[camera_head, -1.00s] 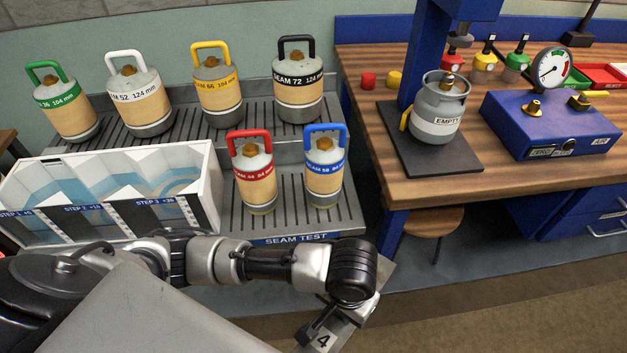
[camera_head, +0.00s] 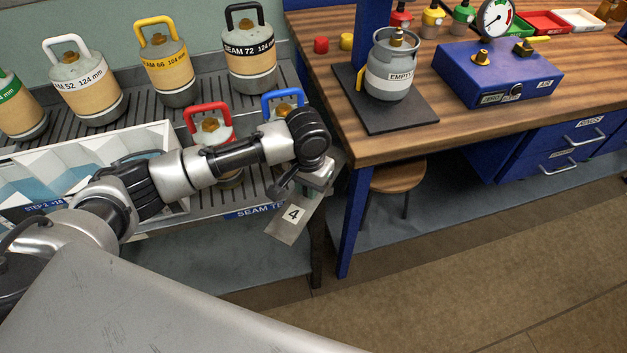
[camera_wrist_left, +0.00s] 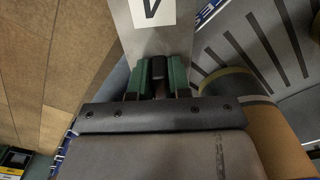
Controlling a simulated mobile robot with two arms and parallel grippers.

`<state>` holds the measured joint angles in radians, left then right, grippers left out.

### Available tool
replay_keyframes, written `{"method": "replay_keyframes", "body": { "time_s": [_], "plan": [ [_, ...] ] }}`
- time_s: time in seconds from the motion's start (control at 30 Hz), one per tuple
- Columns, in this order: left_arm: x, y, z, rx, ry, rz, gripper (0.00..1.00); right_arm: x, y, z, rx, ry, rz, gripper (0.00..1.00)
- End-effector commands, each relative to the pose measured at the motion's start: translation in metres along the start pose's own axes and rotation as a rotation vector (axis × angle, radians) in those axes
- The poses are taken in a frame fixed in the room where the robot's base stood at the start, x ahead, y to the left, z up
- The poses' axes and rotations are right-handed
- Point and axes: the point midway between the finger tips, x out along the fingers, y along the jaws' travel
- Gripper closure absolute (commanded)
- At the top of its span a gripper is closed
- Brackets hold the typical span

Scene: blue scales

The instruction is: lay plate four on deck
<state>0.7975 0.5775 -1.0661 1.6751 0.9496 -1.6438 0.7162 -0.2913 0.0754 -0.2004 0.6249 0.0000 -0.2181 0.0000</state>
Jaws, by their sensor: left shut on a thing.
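My left gripper (camera_head: 312,186) is shut on plate four (camera_head: 290,222), a thin metal plate with a white label reading 4. The plate hangs tilted in front of the SEAM TEST edge of the grey slotted deck (camera_head: 178,131), over the gap beside the workbench. In the left wrist view, the green-padded fingers (camera_wrist_left: 157,78) grip the plate (camera_wrist_left: 187,38) at one end, with its label partly cut off. The deck's slots (camera_wrist_left: 254,48) show to the right. My left arm hides part of the deck and the red-handled cylinder. My right gripper is not in view.
Cylinders with red (camera_head: 208,128) and blue (camera_head: 283,103) handles stand on the lower deck, with several more behind. A white step bin (camera_head: 165,140) is at the left. The wooden workbench (camera_head: 420,135) holds a grey EMPTY cylinder (camera_head: 391,75) and a blue gauge box (camera_head: 495,78).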

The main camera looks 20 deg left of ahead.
Motion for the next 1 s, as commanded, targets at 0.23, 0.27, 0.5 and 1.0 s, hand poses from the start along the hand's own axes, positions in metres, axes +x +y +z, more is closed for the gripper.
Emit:
{"method": "replay_keyframes", "body": {
  "time_s": [0.23, 0.27, 0.5, 1.0],
  "plan": [
    [0.011, 0.000, -0.024, -0.001, -0.001, -0.001, 1.00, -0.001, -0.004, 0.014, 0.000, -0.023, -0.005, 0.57],
    [0.012, 0.000, -0.024, -0.001, 0.000, -0.001, 1.00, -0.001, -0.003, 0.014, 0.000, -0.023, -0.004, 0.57],
    [0.013, 0.000, -0.024, -0.001, 0.002, -0.001, 1.00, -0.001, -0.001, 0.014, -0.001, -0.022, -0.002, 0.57],
    [0.015, 0.000, -0.024, -0.001, 0.001, -0.001, 0.57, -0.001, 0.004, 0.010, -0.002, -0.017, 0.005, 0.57]
  ]
}}
